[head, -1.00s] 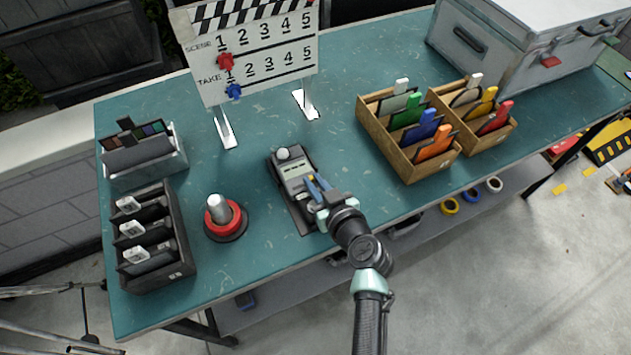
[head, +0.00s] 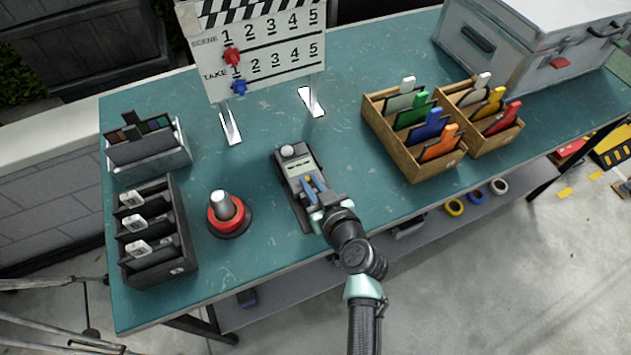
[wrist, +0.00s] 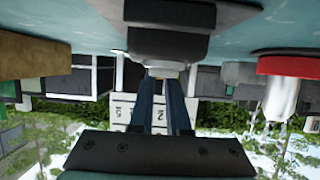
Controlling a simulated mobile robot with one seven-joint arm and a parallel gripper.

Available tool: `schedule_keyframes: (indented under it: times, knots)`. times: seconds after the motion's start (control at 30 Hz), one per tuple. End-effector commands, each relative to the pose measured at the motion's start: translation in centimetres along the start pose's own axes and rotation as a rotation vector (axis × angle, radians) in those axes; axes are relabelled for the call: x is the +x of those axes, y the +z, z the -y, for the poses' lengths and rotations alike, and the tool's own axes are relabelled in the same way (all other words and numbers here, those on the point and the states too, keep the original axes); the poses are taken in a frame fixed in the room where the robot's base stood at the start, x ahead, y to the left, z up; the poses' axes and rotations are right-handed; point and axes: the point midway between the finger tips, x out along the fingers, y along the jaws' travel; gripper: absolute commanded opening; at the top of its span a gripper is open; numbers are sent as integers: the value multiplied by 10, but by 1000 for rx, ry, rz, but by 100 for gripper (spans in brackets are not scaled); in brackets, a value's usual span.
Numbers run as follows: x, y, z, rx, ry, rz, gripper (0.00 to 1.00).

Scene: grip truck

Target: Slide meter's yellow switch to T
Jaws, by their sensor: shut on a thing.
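The grey meter (head: 292,163) lies on the teal table with a pale round knob (head: 287,151) at its far end. My gripper (head: 311,181) is over the near half of the meter, its blue fingers pointing at its face. In the wrist view the dark meter body (wrist: 168,42) is at the top. There the fingers (wrist: 165,78) are shut on a small pale yellowish piece, which looks like the yellow switch (wrist: 165,73). The fingers hide most of the switch, and the T mark cannot be read.
A red-based post (head: 226,214) and black holder (head: 153,240) stand left of the meter. Wooden racks (head: 408,161) with coloured tabs stand right. The clapperboard (head: 262,58) stands behind. Bare tabletop surrounds the meter, whose near end is close to the front edge.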

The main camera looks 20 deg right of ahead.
Motion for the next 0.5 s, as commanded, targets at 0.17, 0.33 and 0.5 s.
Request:
schedule_keyframes:
  times: [0.17, 0.33, 0.5]
  knots:
    - [0, 0, -1, 0, 1, 1, 36]
    - [0, 0, -1, 0, 1, 0, 45]
    - [0, 0, -1, 0, 1, 0, 45]
